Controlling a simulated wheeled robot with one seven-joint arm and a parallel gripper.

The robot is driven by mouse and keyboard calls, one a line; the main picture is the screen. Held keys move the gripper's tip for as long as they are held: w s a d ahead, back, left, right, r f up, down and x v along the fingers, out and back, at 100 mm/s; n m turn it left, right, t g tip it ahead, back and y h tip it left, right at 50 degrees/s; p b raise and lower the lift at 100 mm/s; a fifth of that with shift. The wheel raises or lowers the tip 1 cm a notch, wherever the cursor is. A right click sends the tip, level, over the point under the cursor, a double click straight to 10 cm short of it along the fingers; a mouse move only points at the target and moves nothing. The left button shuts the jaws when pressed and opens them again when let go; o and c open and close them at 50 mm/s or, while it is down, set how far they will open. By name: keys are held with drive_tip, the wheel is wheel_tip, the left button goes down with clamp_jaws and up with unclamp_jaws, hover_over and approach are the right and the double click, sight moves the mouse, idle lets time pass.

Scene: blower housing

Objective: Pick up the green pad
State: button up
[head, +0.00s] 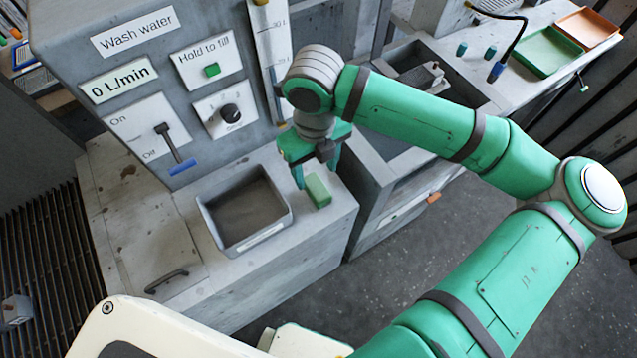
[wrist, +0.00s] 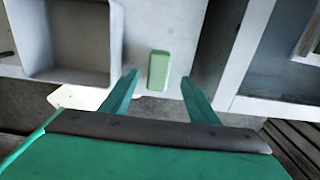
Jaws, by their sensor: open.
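The green pad (head: 318,190) is a small light-green block. It lies on the grey counter top just right of the grey tray, near the counter's right edge. My gripper (head: 315,178) is open and points down close to the pad in the head view. In the wrist view, the pad (wrist: 159,70) shows between and a little beyond the two fingertips of my gripper (wrist: 158,80). Nothing is held, and I see no contact between the fingers and the pad.
The grey tray (head: 282,221) stands left of the pad. The wash water panel (head: 160,95) with its lever (head: 172,145) and knob (head: 230,112) rises behind. A gap separates this counter from the sink (head: 465,92). Green (head: 548,68) and orange (head: 588,40) trays lie far right.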

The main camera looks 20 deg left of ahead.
sight(316, 187)
wheel_tip(316, 187, down, 2)
drive_tip(key=shift+w+f, duration=0.1)
drive_tip(key=shift+f, duration=0.35)
drive_tip(key=shift+s+d+f, duration=0.1)
drive_tip(key=shift+s+f, duration=0.05)
drive_tip(key=shift+f, duration=0.6)
drive_tip(key=shift+s+d+f, duration=0.1)
drive_tip(key=shift+s+f, duration=0.05)
drive_tip(key=shift+f, duration=0.6)
drive_tip(key=shift+s+d+f, duration=0.1)
drive_tip(key=shift+s+f, duration=0.05)
drive_tip(key=shift+f, duration=0.6)
drive_tip(key=shift+a, duration=0.2)
drive_tip(key=c, duration=1.2)
